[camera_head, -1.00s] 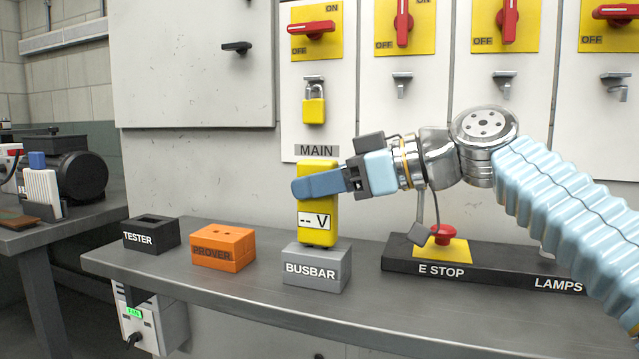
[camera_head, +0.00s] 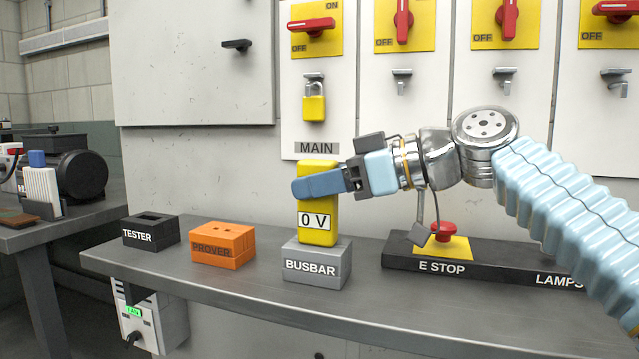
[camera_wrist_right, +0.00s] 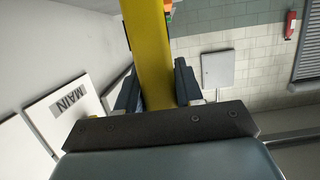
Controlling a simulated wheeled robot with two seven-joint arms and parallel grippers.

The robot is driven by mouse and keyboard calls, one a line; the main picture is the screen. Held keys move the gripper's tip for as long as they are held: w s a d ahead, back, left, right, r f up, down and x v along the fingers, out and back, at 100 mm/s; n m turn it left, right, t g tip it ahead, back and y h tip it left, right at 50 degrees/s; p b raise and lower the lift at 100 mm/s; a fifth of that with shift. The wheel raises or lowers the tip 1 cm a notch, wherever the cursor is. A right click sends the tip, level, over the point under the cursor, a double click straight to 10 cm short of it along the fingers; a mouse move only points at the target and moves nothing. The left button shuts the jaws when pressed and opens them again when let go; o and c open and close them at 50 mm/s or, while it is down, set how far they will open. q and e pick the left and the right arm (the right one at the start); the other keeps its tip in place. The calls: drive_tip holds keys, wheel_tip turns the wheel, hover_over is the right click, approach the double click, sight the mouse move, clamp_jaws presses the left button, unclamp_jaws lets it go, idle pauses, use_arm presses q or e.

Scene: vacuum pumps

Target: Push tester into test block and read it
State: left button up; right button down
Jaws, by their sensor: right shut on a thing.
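The yellow tester (camera_head: 318,232) stands upright on the grey block marked BUSBAR (camera_head: 316,268). Its display reads "0 V". My right gripper (camera_head: 322,184) is shut on the tester's upper part from the right side. The right wrist view also shows the yellow tester (camera_wrist_right: 150,60) between the two fingers of the right gripper (camera_wrist_right: 158,88). The tester's lower end meets the top of the block; its prongs cannot be seen. My left gripper is not in view.
The orange PROVER block (camera_head: 223,246) and the dark TESTER holder (camera_head: 150,233) stand to the left on the bench (camera_head: 230,285). The E STOP box (camera_head: 440,258) is to the right. The MAIN switch (camera_head: 313,27) is at OFF, with a padlock (camera_head: 314,106) below it.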

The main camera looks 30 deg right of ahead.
drive_tip(key=c, duration=0.6)
unclamp_jaws()
drive_tip(key=shift+c, duration=0.2)
drive_tip(key=v, duration=1.4)
drive_tip(key=shift+p, duration=0.35)
drive_tip(key=shift+w+f, duration=0.1)
